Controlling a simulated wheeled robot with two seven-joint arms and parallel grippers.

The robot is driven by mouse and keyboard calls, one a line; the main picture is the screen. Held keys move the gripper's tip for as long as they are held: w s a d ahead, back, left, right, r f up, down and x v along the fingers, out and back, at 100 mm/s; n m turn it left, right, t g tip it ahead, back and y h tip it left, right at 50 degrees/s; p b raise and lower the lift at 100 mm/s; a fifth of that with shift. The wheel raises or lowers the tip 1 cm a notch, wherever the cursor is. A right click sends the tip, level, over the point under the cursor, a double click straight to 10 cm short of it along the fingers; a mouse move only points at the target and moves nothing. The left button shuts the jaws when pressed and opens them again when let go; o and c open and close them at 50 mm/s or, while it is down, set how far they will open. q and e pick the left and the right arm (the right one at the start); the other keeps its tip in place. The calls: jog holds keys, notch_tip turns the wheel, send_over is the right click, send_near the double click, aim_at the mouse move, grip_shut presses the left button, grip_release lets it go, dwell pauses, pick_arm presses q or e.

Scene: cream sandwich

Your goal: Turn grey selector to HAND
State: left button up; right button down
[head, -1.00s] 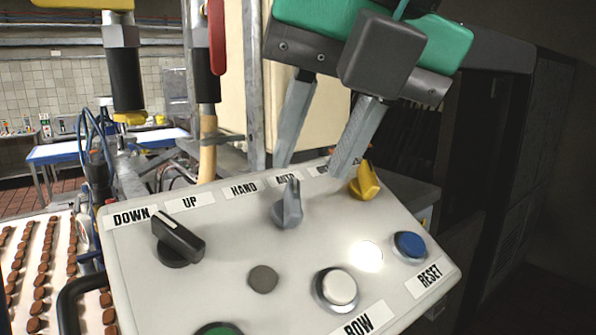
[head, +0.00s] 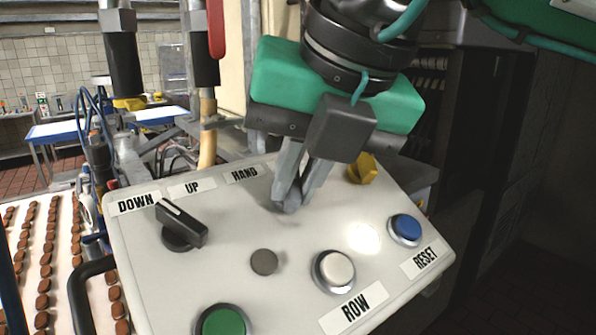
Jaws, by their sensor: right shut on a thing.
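The grey selector (head: 291,207) sits on the sloping control panel (head: 215,225), right of the HAND label (head: 244,175). My right gripper (head: 294,198) comes down from above and is shut on the grey selector, one finger on each side. The fingers hide most of the knob, so its exact pointing direction cannot be read. The AUTO label is hidden behind the gripper. My left gripper is not in view.
A black selector (head: 182,225) stands at the left by DOWN and UP. A yellow selector (head: 362,169) is just right of my fingers. Blue (head: 406,229), white (head: 334,270) and green (head: 222,322) buttons lie nearer. Rows of brown biscuits (head: 45,270) run at left.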

jog(key=n+b, duration=0.2)
jog(key=b, duration=0.1)
jog(key=shift+f+n, duration=0.25)
jog(key=shift+n, duration=0.05)
jog(key=n+b, duration=0.1)
jog(key=n, duration=0.1)
jog(key=shift+r+n+b, duration=0.1)
jog(key=shift+n+b, duration=0.3)
jog(key=n+b, duration=0.1)
jog(key=n, duration=0.2)
jog(key=shift+r+h, duration=0.1)
jog(key=shift+h, duration=0.2)
jog(key=shift+n+t, duration=0.3)
jog(key=shift+n, duration=1.3)
jog(key=shift+d+r, duration=0.1)
jog(key=c, duration=1.5)
grip_release()
